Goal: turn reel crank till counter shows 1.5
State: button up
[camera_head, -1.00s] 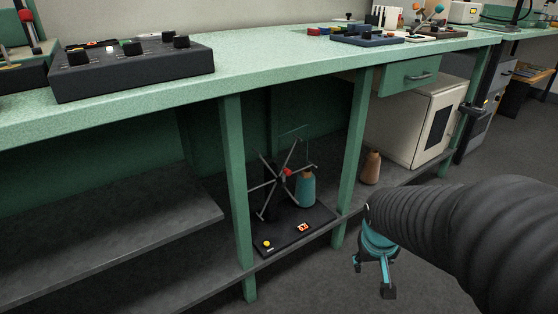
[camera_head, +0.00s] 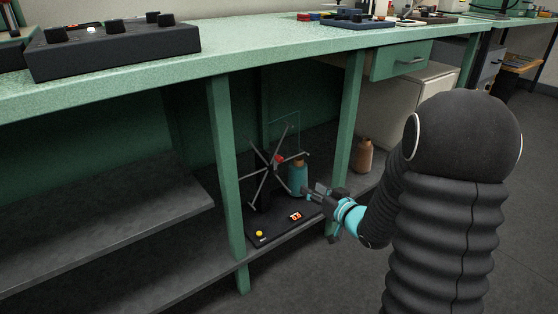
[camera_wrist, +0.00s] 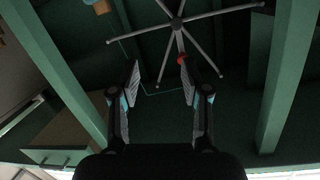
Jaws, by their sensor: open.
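The reel (camera_head: 264,183) is a grey spoked wheel on a black base under the bench. Its red crank knob (camera_head: 279,159) sits close to the hub in the head view. The wrist view shows the reel hub (camera_wrist: 177,22) and the red knob (camera_wrist: 182,60) near the right fingertip; contact cannot be told. A small counter (camera_head: 295,216) glows orange-red on the base; its digits are too small to read surely. My gripper (camera_head: 313,192) is at the right of the reel, by the bay opening. In the wrist view my gripper (camera_wrist: 161,75) is open with nothing between its fingers.
A teal yarn cone (camera_head: 298,178) stands behind the reel's right side. A yellow button (camera_head: 259,233) is on the base's front left. Green bench legs (camera_head: 226,170) (camera_head: 345,130) flank the bay. A brown cone (camera_head: 364,155) stands beyond the right leg.

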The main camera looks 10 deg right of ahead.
aim_at(281, 161)
jog(key=w+a+r, duration=0.1)
jog(key=w+a, duration=0.2)
jog(key=w+a+r+y, duration=0.1)
jog(key=w+a, duration=0.1)
jog(key=w, duration=0.2)
jog(key=w+a+r+t+y, duration=0.1)
jog(key=w+a, duration=0.2)
jog(key=w, duration=0.1)
jog(key=shift+w+a+r, duration=0.25)
jog(key=shift+a+r, duration=0.05)
jog(key=shift+r, duration=0.05)
grip_shut()
